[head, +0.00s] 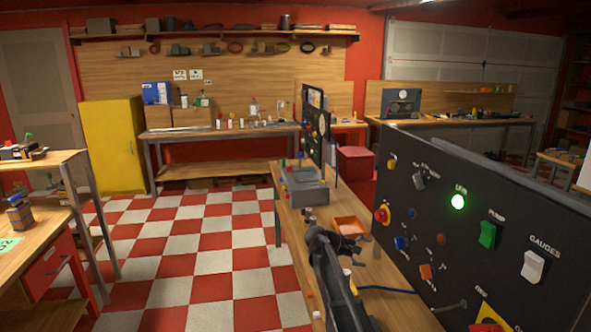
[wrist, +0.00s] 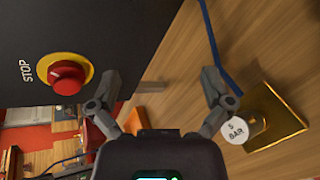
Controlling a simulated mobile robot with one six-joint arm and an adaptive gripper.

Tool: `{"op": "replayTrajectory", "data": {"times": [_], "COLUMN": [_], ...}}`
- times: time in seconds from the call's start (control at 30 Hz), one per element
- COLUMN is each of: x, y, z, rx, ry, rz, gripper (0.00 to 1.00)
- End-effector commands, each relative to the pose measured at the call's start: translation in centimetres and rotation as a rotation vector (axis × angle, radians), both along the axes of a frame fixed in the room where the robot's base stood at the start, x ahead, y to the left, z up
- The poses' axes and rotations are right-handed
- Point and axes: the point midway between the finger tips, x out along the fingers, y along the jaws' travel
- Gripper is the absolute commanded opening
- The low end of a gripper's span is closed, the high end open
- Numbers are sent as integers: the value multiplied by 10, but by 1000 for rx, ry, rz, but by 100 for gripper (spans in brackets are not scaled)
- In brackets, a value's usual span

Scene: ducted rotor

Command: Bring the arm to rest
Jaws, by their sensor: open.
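My arm reaches in from the bottom of the head view, low over the wooden bench (head: 380,285). My gripper (head: 352,246) is beside the dark control panel (head: 450,235). In the wrist view my gripper (wrist: 161,78) has its two fingers spread wide, with nothing between them but bench wood behind. A red STOP button (wrist: 68,77) on a yellow ring lies to the left of the left finger, apart from it as seen here. A brass block (wrist: 275,115) with a white "5 BAR" cap (wrist: 235,130) shows close beside the right finger; whether they touch I cannot tell.
A blue cable (head: 388,290) lies on the bench. An orange tray (head: 350,226) and a grey box (head: 304,190) stand farther back. The checkered floor (head: 200,240) is clear.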

Motion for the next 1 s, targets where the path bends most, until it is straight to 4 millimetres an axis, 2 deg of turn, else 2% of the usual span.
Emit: {"op": "replayTrajectory", "data": {"times": [0.03,0.3,0.5,0.7,0.83,1.0], "x": [-26,-114,-179,-241,-272,-293], "y": [-5,-4,10,33,49,63], "z": [-6,-45,-64,-73,-74,-73], "rx": [64,410,661,900,1025,1122], "ry": [-18,-109,-165,-207,-223,-232], "rz": [-22,-159,-288,-433,-519,-589], "gripper": [100,100,100,100,100,100]}}
